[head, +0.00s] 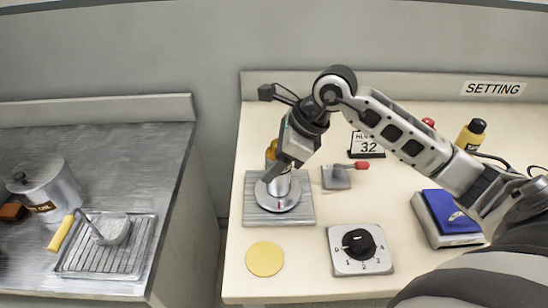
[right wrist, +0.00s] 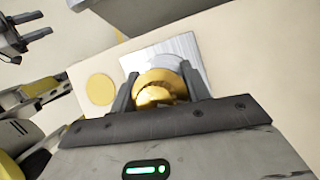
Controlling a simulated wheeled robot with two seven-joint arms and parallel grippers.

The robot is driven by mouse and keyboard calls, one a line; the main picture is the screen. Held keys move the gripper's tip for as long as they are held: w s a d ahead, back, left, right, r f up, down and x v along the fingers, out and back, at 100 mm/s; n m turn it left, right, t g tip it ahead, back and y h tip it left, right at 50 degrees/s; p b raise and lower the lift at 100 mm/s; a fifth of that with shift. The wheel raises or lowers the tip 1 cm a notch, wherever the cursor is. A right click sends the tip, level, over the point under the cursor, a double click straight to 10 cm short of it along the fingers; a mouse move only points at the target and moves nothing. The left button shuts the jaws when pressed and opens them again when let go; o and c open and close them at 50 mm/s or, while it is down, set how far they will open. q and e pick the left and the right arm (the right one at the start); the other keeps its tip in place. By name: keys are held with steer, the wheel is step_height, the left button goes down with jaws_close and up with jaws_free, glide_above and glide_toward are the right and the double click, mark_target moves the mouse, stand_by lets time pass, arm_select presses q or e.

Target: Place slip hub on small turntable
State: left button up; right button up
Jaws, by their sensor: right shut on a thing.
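The slip hub (right wrist: 157,84) is a gold, ringed piece between the fingers of my right gripper (head: 283,177), which is shut on it. In the head view the gripper mostly hides it; a bit of gold shows beside the fingers. The small turntable (head: 286,205) is a silver disc on a grey square plate (head: 304,217), directly below the gripper. It also shows behind the hub in the right wrist view (right wrist: 178,60). I cannot tell whether the hub touches it. My left gripper (right wrist: 38,26) appears open and empty at the upper left of the right wrist view, away from the turntable.
A yellow disc (head: 265,259) and a dial box (head: 360,250) lie in front of the turntable. A small grey block (head: 336,177) with a red-ended handle, a "32" sign (head: 367,145) and a blue-topped box (head: 450,213) stand to the right. A separate metal counter (head: 100,150) is at left.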

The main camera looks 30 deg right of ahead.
steer(key=shift+f, duration=0.2)
steer(key=o, duration=1.1)
steer(key=shift+r, duration=0.3)
steer(key=shift+s+d+r, duration=0.15)
steer(key=shift+d+r, duration=0.05)
steer(key=shift+r, duration=0.1)
steer(key=b+v, duration=0.1)
steer(key=v, duration=1)
